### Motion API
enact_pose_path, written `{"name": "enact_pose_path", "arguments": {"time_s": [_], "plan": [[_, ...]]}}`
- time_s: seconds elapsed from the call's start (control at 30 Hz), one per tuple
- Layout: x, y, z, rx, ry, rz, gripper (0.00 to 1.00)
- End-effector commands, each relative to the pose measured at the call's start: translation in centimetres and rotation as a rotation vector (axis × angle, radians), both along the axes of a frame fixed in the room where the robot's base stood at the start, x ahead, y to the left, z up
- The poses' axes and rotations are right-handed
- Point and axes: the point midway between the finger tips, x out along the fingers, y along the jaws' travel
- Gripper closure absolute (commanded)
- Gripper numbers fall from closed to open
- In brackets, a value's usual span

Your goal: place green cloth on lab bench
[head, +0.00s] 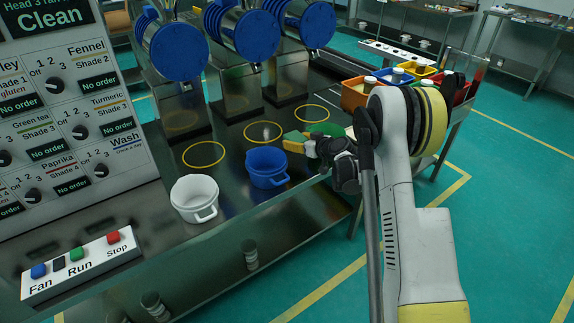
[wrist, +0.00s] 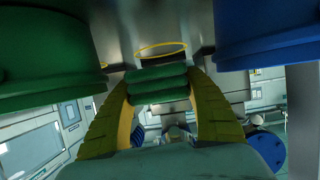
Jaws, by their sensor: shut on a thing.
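The green cloth (wrist: 158,86) is a folded, layered pad held between the two yellow fingers of my gripper (wrist: 160,72) in the wrist view. In the head view my gripper (head: 297,142) is at the right part of the dark metal lab bench (head: 232,187), just beyond and right of the blue pot (head: 267,168). The cloth is small and partly hidden there by the gripper. I cannot tell whether it touches the bench.
A green pot (head: 329,130) is partly hidden behind my gripper; it also shows in the wrist view (wrist: 50,60). A white pot (head: 194,199) stands on the bench's left front. Yellow rings mark the bench below blue-ended sieve heads (head: 177,52). Coloured bins (head: 357,95) stand at right.

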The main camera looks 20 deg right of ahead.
Motion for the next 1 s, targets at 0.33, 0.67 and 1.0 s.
{"name": "enact_pose_path", "arguments": {"time_s": [0.33,0.67,1.0], "plan": [[0.0,0.0,-5.5,0.0,0.0,0.0,0.72],[-0.1,0.0,-6.9,0.0,0.0,0.0,0.72],[-0.1,0.0,-7.2,0.0,0.0,0.0,0.2]]}}
